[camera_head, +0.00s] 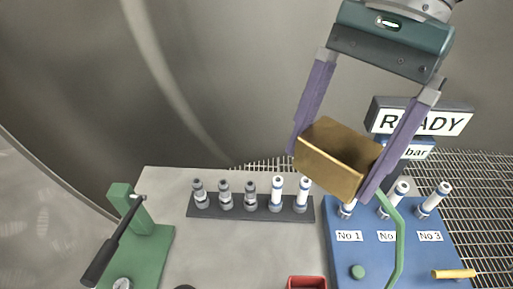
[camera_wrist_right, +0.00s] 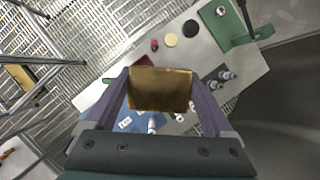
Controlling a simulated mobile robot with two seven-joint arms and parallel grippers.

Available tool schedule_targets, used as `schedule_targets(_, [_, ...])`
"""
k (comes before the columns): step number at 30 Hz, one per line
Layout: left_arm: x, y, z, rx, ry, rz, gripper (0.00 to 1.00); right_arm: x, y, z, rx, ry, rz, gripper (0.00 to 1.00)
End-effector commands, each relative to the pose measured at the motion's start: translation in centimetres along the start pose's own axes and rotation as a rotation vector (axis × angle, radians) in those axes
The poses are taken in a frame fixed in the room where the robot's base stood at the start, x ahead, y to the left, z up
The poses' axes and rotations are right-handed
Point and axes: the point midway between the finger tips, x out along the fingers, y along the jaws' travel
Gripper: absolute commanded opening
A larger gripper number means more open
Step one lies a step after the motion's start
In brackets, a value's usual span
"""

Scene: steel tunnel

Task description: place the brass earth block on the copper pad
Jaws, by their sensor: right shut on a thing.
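The brass earth block (camera_head: 338,159) is a brown-gold box between the two purple fingers of my right gripper (camera_head: 338,170). The gripper is shut on it and holds it tilted, in the air above the bench. In the right wrist view the block (camera_wrist_right: 160,89) fills the space between the fingers (camera_wrist_right: 160,100). No pad is clearly copper. A tan disc (camera_wrist_right: 171,40) lies on the bench in the right wrist view and may be the copper pad; I cannot tell. My left gripper is not in view.
A rack (camera_head: 251,209) holds several grey and white fittings. A green lever press (camera_head: 141,240) stands left. A blue board (camera_head: 358,252) with numbered fittings and a green pipe (camera_head: 393,245) stands right, below a READY sign (camera_head: 421,119). A red tray (camera_head: 307,283) sits in front. A black disc (camera_wrist_right: 190,28) lies by the tan one.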

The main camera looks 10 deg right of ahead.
Motion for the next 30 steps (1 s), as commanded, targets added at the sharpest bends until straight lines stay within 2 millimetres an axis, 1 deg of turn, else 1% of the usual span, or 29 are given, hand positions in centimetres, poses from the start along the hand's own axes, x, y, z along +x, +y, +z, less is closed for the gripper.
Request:
schedule_targets(1, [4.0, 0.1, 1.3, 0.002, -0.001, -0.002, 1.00, 3.5, -0.6, -1.6, 0.061, -0.002, -0.031, 0.00])
schedule_targets(9, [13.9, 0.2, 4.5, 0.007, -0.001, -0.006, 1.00, 11.4, -3.4, -5.9, 0.438, -0.003, -0.190, 0.00])
schedule_targets(12, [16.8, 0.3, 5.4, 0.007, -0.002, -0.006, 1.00, 13.6, -4.3, -7.2, 0.561, -0.003, -0.243, 0.00])
schedule_targets(15, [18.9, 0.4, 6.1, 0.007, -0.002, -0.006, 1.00, 15.1, -4.9, -8.3, 0.658, -0.003, -0.284, 0.00])
schedule_targets(18, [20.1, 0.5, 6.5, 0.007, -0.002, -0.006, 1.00, 16.0, -5.3, -8.9, 0.727, -0.004, -0.313, 0.00])
schedule_targets(23, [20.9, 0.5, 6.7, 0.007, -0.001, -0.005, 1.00, 17.0, -5.6, -9.5, 0.779, -0.004, -0.331, 0.00])
schedule_targets(26, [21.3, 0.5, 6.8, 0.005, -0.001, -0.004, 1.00, 18.7, -5.6, -10.3, 0.786, -0.003, -0.330, 0.00])
schedule_targets(30, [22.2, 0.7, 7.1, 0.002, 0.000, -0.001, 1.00, 22.4, -5.5, -11.8, 0.786, -0.002, -0.328, 0.00])
